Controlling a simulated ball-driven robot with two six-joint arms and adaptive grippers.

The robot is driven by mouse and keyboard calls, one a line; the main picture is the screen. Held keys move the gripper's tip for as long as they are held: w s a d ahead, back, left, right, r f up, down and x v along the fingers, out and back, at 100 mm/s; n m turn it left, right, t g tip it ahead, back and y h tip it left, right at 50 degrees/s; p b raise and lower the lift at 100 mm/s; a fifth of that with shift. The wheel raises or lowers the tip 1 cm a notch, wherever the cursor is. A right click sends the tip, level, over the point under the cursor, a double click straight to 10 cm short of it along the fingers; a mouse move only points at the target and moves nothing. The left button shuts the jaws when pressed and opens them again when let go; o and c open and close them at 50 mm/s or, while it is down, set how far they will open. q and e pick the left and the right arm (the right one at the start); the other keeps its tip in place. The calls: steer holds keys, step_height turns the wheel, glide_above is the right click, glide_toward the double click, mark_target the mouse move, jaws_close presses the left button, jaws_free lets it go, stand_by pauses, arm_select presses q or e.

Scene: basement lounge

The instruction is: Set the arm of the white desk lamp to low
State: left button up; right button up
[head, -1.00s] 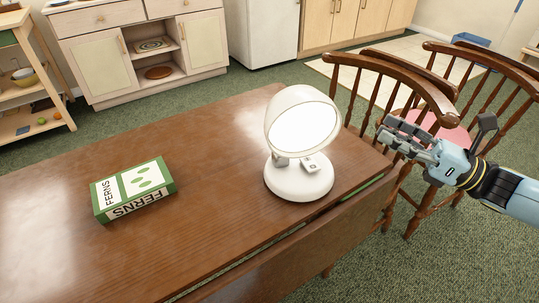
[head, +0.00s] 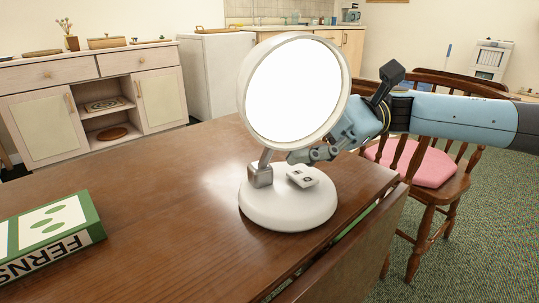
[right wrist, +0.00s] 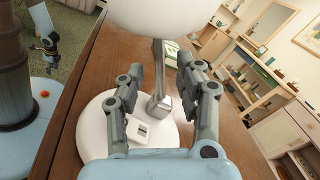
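The white desk lamp stands on the wooden table, its round base (head: 288,205) flat on the top. Its large lit head (head: 294,88) is held above the base by a short grey arm (head: 264,170). In the right wrist view the arm (right wrist: 160,85) rises between my fingers, with the head above. My right gripper (head: 318,153) reaches in from the right, partly hidden by the lamp head. Its fingers (right wrist: 156,88) are apart on either side of the lamp arm, with gaps visible. My left gripper (right wrist: 47,43) shows small at the left of the wrist view; its opening is unclear.
A green and white FERNS box (head: 45,235) lies on the table (head: 170,200) at the left. A wooden chair with a pink seat (head: 425,165) stands close to the right. The tabletop between box and lamp is clear. A sideboard (head: 35,120) stands behind.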

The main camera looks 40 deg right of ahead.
mark_target(271, 154)
steer(key=a, duration=0.2)
steer(key=shift+w+a+f+b, duration=0.15)
steer(key=shift+a+b, duration=0.15)
steer(key=shift+b, duration=0.1)
arm_select(q)
steer(key=shift+w+d+r, duration=0.15)
steer(key=shift+w, duration=1.3)
arm_select(e)
steer(key=shift+a, duration=0.6)
jaws_close()
